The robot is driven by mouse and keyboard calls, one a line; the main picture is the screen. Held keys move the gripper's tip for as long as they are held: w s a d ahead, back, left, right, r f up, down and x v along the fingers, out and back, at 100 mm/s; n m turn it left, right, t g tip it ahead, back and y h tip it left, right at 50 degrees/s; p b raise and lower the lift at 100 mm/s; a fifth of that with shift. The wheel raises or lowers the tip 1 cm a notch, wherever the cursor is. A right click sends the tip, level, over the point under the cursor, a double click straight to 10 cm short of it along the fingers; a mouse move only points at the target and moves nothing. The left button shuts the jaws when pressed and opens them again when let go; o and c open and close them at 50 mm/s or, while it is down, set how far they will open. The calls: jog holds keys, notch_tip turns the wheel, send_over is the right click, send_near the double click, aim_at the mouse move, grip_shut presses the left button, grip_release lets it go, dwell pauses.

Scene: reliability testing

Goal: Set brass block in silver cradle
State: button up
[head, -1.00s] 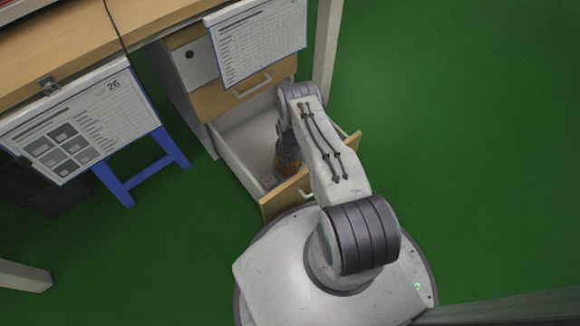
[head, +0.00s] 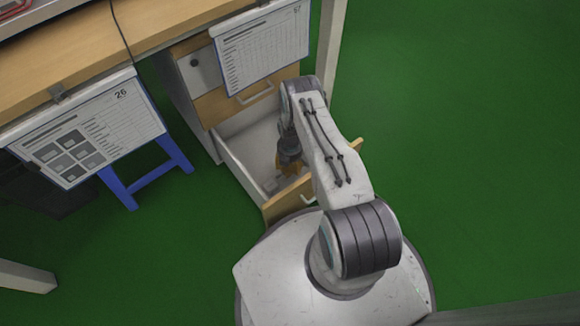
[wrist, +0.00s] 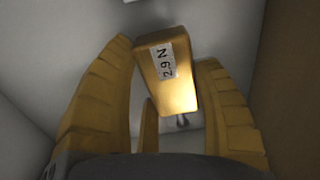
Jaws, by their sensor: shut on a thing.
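The brass block (wrist: 178,92) carries a white label reading "2.9 N". In the wrist view it sits between the yellow fingers of my gripper (wrist: 165,52), which is shut on it. In the head view my gripper (head: 290,168) points down inside the open drawer (head: 238,172), near its front; I cannot make out the block there. A small grey thing (head: 270,185) lies in the drawer just left of the fingers; I cannot tell whether it is the silver cradle. In the wrist view a small shiny metal part (wrist: 182,121) shows just below the block.
The drawer's pale walls and wooden front (head: 285,206) surround my gripper closely. A closed drawer with a handle (head: 252,94) and a hanging chart (head: 262,45) are above it. A blue stool (head: 150,180) stands left. Green floor (head: 460,150) is clear to the right.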

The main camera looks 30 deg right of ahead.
notch_tip(320, 180, up, 21)
jog(key=p, duration=1.1)
jog(key=s+a+m+b, duration=0.2)
jog(key=s+m, duration=0.6)
jog(key=m, duration=1)
notch_tip(320, 180, up, 48)
jog(key=m+p, duration=0.3)
jog(key=p, duration=2.2)
send_over(291, 167)
jog(key=w+a, duration=0.2)
jog(key=a, duration=0.7)
jog(key=shift+a, duration=0.2)
jog(key=shift+a, duration=0.1)
